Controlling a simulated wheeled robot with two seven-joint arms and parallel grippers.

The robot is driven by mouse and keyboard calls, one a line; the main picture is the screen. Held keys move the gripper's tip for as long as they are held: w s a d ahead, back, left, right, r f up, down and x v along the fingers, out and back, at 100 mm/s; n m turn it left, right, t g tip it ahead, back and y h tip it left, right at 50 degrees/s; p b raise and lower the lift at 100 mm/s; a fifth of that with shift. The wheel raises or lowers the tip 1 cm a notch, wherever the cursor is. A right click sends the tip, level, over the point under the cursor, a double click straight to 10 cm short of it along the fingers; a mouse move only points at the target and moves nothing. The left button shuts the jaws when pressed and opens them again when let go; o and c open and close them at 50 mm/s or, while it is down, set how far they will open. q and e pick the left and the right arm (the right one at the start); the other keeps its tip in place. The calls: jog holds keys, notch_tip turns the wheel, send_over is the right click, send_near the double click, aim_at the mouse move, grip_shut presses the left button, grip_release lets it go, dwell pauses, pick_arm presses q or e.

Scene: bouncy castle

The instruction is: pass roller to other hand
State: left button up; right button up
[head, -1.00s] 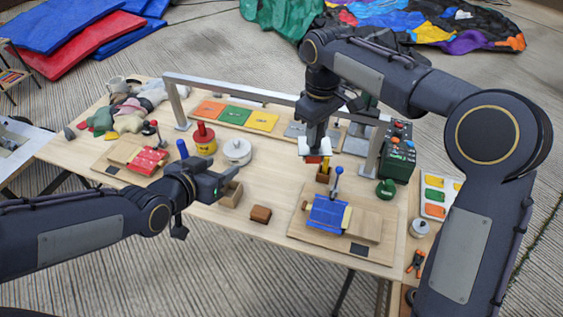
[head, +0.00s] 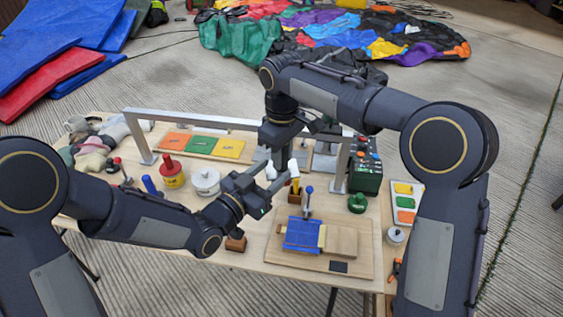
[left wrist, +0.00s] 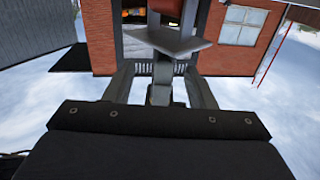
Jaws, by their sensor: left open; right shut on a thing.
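My right gripper (head: 284,165) points down over the middle of the bench and is shut on the roller (head: 294,170). Only a small white and red part of the roller shows; the rest is hidden by the gripper. My left gripper (head: 272,187) reaches in from the left and is open, close beside the right gripper and roller. In the left wrist view the left gripper's two fingers (left wrist: 162,88) stand apart, with a grey part between them and a pale plate above. I cannot tell whether they touch it.
A metal frame (head: 215,120) spans the bench behind the grippers. A white pot (head: 206,181) and a red-topped yellow tin (head: 172,174) stand to the left. A dark control box (head: 366,168) stands at right.

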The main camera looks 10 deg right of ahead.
aim_at(285, 170)
pick_arm(q)
jog(key=shift+x, duration=2.7)
jog(key=shift+c, duration=0.4)
jog(key=c, duration=1)
jog(key=shift+s, duration=0.1)
grip_shut()
pick_arm(e)
jog(key=o, duration=1.1)
jog(key=shift+w, duration=0.1)
jog(key=shift+c, duration=0.2)
jog(key=shift+r, duration=0.1)
